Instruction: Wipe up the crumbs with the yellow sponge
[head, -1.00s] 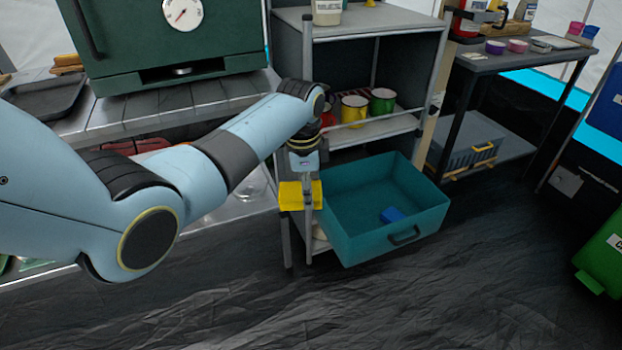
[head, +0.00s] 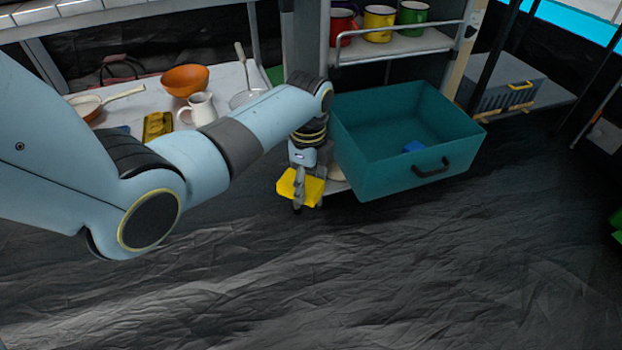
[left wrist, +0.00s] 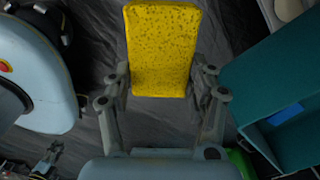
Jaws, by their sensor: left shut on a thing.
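The yellow sponge (head: 301,187) is held in my left gripper (head: 301,184), left of the open teal drawer and above the dark floor. In the left wrist view the sponge (left wrist: 162,48) is a speckled yellow block between the two fingers of the left gripper (left wrist: 162,88), which are shut on it. No crumbs can be made out in either view. My right gripper cannot be clearly seen in the head view.
A teal drawer (head: 380,173) is pulled out, with a blue item (head: 413,147) inside. The white shelf at left holds an orange bowl (head: 185,80), a white jug (head: 199,108) and a pan (head: 90,106). Mugs (head: 379,23) stand above the drawer. The front floor is clear.

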